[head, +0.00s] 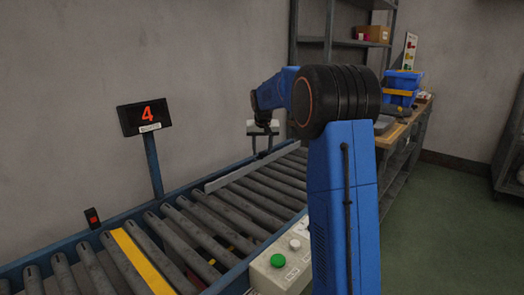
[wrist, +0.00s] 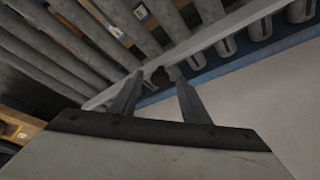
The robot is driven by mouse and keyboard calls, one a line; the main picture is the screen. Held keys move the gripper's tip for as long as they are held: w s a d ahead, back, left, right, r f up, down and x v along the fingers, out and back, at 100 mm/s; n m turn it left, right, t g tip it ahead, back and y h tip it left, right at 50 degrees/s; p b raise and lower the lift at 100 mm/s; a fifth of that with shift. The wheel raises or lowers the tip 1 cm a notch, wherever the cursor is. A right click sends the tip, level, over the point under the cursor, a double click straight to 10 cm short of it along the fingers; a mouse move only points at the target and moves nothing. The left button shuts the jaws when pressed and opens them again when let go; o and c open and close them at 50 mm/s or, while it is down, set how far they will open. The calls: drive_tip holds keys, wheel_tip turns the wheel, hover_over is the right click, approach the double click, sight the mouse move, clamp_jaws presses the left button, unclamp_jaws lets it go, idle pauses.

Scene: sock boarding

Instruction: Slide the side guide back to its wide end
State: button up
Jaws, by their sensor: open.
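The side guide (head: 232,175) is a long grey bar lying along the far left side of the roller conveyor in the head view. In the wrist view the side guide (wrist: 226,28) runs diagonally across the top, with a dark round knob (wrist: 161,75) on it. My gripper (wrist: 159,82) is open, its two fingers on either side of the knob; I cannot tell whether they touch it. In the head view my gripper (head: 262,147) points down over the guide's far part, and its fingertips are small and hard to make out.
A display (head: 144,115) reading 4 stands on a post (head: 153,165) at the conveyor's wall side. A green button (head: 277,261) and white button (head: 295,245) sit on the near side.

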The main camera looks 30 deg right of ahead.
clamp_jaws()
drive_tip(key=w+a, duration=0.2)
drive_tip(key=w, duration=0.5)
drive_tip(key=shift+a, duration=0.2)
drive_tip(key=shift+r, duration=0.1)
unclamp_jaws()
drive_tip(key=shift+a, duration=0.1)
drive_tip(key=v, duration=1.7)
drive_tip(key=shift+r, duration=0.15)
